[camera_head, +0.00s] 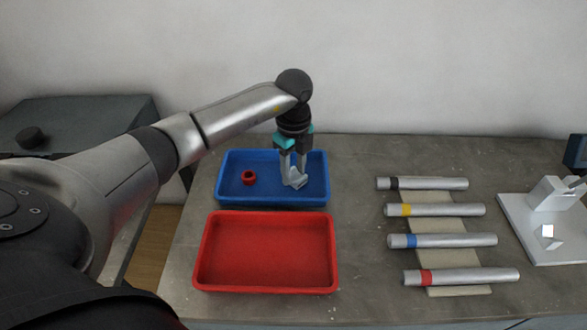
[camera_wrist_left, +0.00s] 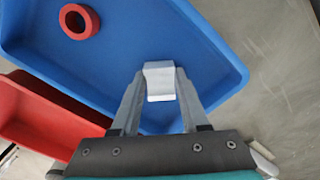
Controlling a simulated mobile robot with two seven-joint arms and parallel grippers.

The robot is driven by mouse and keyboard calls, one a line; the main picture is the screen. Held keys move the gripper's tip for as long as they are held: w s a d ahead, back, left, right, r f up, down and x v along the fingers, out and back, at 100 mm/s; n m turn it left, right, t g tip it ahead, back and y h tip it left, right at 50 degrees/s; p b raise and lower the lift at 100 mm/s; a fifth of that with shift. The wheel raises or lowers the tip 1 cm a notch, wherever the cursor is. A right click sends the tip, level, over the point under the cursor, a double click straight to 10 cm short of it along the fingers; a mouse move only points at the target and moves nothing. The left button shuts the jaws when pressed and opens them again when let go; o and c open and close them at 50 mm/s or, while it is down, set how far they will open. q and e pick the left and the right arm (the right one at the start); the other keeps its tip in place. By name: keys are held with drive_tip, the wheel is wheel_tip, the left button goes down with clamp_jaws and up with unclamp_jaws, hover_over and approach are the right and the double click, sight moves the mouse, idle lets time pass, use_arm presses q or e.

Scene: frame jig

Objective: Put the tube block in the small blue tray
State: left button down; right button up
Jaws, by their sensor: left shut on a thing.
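My left gripper (camera_head: 292,174) reaches down over the right half of the small blue tray (camera_head: 232,163). It is shut on the tube block (camera_head: 297,179), a small light-grey piece. In the left wrist view the tube block (camera_wrist_left: 159,82) sits between the two fingertips (camera_wrist_left: 158,92), with the blue tray's floor (camera_wrist_left: 120,60) behind it. I cannot tell whether the block touches the tray floor. My right gripper is not in view.
A red ring (camera_head: 249,177) lies in the blue tray, left of the gripper. A red tray (camera_head: 265,251) stands in front. Several silver tubes with coloured bands (camera_head: 440,210) lie on a beige rack (camera_head: 458,291) at right. A white fixture (camera_head: 550,215) stands further right.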

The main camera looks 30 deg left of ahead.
sight(293, 176)
use_arm(q)
drive_tip(key=shift+c, duration=2.1)
unclamp_jaws()
wheel_tip(293, 176, up, 12)
drive_tip(key=p, duration=0.1)
drive_tip(key=shift+r, duration=0.1)
